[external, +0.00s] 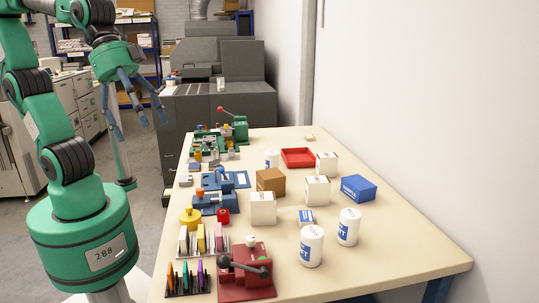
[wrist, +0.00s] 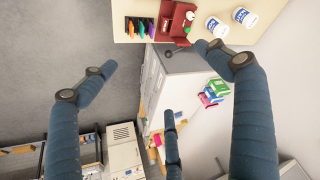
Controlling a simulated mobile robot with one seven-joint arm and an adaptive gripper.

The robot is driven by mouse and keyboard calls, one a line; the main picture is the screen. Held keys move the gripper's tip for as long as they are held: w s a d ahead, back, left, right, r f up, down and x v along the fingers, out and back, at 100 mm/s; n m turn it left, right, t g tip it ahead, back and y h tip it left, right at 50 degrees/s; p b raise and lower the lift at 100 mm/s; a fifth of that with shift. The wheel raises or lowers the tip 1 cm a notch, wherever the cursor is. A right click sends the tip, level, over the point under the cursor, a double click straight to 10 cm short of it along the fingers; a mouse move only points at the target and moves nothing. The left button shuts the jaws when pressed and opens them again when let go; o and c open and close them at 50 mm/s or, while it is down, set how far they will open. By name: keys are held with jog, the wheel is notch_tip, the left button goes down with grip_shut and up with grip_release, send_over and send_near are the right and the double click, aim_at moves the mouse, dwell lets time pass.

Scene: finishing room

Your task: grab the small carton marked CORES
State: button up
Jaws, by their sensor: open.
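Several small cartons stand on the table (external: 420,250) in the external view. The print is too small to tell which is marked CORES. My gripper (external: 133,112) is open and empty, raised left of the table and away from all cartons. In the wrist view its blue-grey fingers (wrist: 160,85) are spread wide, with no carton visible between them.
Two white tubs (external: 312,246) (external: 348,227) stand at the front right of the cartons. A red tray (external: 298,157) lies behind. A red press (external: 247,272), colored sample racks (external: 189,278) and a blue device (external: 218,203) line the left side. The right front tabletop is clear.

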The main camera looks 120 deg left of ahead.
jog(key=w+a+r+n, duration=0.1)
jog(key=w+a+r, duration=0.1)
jog(key=w+a, duration=0.7)
jog(key=w+a+f+n+y+p, duration=0.1)
jog(key=w+a, duration=0.3)
jog(key=a, duration=0.5)
jog(key=w+a+f+n+p, duration=0.1)
jog(key=w+a+f, duration=0.1)
jog(key=w+a, duration=0.5)
jog(key=n+g+y+p, duration=0.1)
jog(key=n+g+p, duration=0.1)
jog(key=n+p, duration=0.15)
send_near(325, 156)
jog(key=shift+w+d+f, duration=0.1)
jog(key=shift+w+f, duration=0.05)
jog(key=shift+f, duration=0.1)
jog(key=shift+f, duration=0.15)
jog(key=shift+b+x, duration=0.9)
jog(key=shift+x, duration=3.25)
